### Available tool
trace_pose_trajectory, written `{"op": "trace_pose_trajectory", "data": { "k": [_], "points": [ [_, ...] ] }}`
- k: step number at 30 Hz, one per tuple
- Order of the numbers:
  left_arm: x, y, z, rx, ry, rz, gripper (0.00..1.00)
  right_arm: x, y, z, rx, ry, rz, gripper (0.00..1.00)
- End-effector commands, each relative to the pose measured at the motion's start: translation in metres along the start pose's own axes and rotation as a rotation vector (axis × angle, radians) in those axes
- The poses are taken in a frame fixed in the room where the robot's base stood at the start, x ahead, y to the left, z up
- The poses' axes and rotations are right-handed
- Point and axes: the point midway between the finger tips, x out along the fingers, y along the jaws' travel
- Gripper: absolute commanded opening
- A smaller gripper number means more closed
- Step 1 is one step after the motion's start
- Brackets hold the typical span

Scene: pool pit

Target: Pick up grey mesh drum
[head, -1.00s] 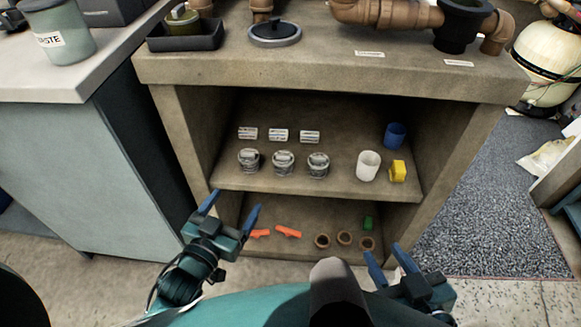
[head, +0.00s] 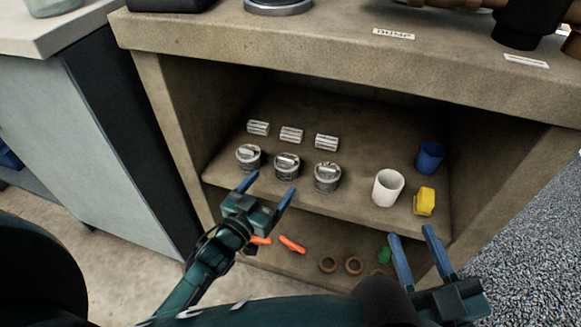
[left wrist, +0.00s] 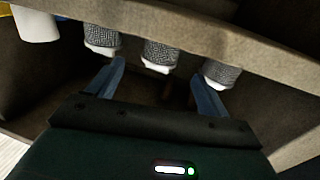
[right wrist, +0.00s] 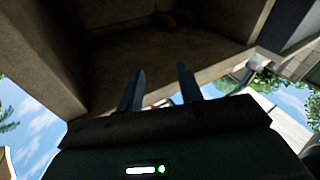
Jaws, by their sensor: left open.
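Three grey drums stand in a row at the front of the middle shelf in the head view: left (head: 249,158), middle (head: 287,167) and right (head: 327,177). In the left wrist view three mesh-sided drums with white ends show, the middle one (left wrist: 160,54) ahead of the gap between my fingers. My left gripper (head: 266,188) is open and empty, just in front of the shelf edge, below the left and middle drums. My right gripper (head: 412,233) is open and empty, lower right, in front of the cabinet.
Small striped cylinders (head: 291,134) lie behind the drums. A white cup (head: 387,188), yellow block (head: 424,202) and blue cup (head: 430,156) stand to the right. The shelf edge (head: 345,214) lies close to my left gripper. Orange pieces (head: 292,244) and brown rings (head: 327,264) lie below.

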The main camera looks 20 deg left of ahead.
Motion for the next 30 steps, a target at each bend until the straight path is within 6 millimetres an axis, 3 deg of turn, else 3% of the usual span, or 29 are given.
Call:
{"op": "trace_pose_trajectory", "data": {
  "k": [6,14,21,30],
  "points": [
    [0.042,0.0,0.001,0.0,0.003,0.0,0.79,0.001,-0.002,0.003,0.031,0.016,-0.004,0.36],
    [0.061,0.0,-0.002,0.001,0.002,0.001,0.79,0.002,-0.003,0.002,0.049,0.026,-0.006,0.36],
    [0.096,-0.002,-0.006,0.001,0.001,0.0,0.79,0.003,-0.005,0.008,0.087,0.037,-0.011,0.36],
    [0.107,-0.001,-0.009,0.0,-0.001,0.0,0.79,0.004,-0.005,-0.002,0.101,0.058,-0.016,0.36]
  ]
}}
